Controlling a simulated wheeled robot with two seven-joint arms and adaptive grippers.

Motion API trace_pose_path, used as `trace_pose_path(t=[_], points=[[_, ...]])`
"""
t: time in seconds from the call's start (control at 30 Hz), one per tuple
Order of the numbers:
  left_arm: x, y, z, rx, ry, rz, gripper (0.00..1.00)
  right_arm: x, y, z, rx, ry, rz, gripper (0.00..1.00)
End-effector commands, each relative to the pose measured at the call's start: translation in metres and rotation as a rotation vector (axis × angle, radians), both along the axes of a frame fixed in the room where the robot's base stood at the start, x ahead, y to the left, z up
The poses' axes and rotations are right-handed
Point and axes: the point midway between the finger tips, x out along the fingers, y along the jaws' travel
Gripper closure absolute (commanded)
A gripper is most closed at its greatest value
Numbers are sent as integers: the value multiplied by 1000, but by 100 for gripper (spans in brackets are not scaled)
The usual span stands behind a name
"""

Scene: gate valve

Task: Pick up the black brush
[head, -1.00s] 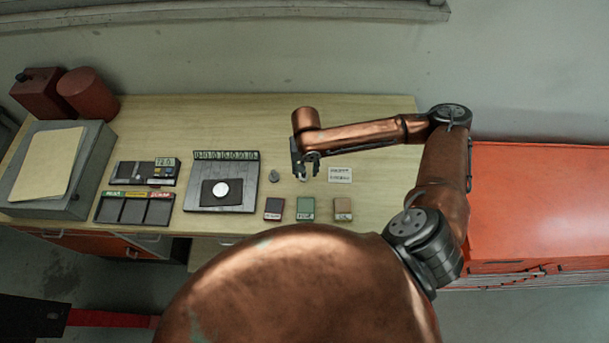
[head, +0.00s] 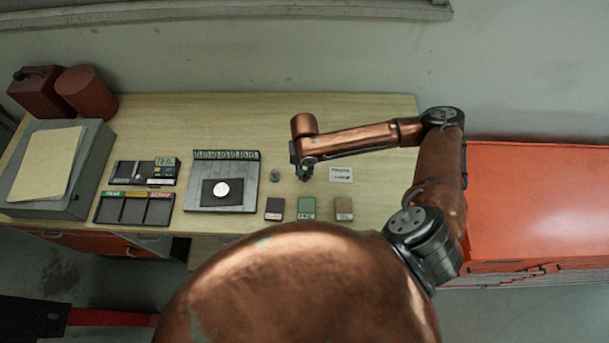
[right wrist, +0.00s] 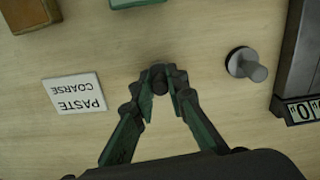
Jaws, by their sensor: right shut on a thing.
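My right gripper (head: 304,174) is over the table, between a grey knob-like piece and a white label card. In the right wrist view the two fingers (right wrist: 159,88) are closed on a small dark upright piece, the black brush (right wrist: 158,77). Only its dark rounded top shows between the fingertips; the rest is hidden. In the head view the fingers cover the brush. My left gripper is not in view.
The grey knob-like piece (head: 274,175) stands close to the left of the gripper. The white card (head: 340,174), reading PASTE COARSE in the wrist view, lies to the right. Several small blocks, including a green one (head: 306,208), sit in front. A black-and-grey panel (head: 222,196) is further left.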

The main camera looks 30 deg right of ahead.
Motion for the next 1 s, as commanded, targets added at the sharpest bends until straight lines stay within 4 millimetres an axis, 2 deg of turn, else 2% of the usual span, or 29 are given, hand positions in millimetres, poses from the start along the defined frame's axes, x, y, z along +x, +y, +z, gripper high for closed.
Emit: trace_pose_path(t=[0.37, 0.57, 0.73, 0.87, 1.0], points=[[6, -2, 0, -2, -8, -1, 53, 0, 0, 0, 0, -1, 0, 100], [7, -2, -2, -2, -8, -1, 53, 1, 0, 8, 0, -2, -1, 100], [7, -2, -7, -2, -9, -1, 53, 1, 0, 30, 0, -4, 0, 100], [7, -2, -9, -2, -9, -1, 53, -7, 19, 54, 3, -5, 6, 100], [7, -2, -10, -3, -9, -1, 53, -19, 44, 87, 5, -7, 6, 100]])
